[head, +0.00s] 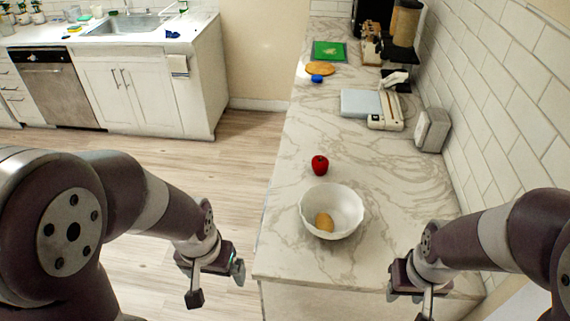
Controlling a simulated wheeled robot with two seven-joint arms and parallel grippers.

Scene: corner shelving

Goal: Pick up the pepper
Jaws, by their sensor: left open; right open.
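A small round red item (320,165) with a dark top stands on the marble counter, just behind a white bowl; it looks like the pepper, though it is too small to tell for sure. The white bowl (346,199) holds a brown, potato-like item (324,222). My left gripper (217,286) is open and empty, over the floor left of the counter's front corner. My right gripper (409,304) is open and empty, near the counter's front edge, right of and nearer than the bowl. Neither gripper touches the red item.
A white scale-like device (384,111) and a grey box (432,130) stand along the tiled wall at right. A blue item (316,78), a round wooden board (320,68) and a green board (329,51) lie farther back. Counter left and right of the red item is clear.

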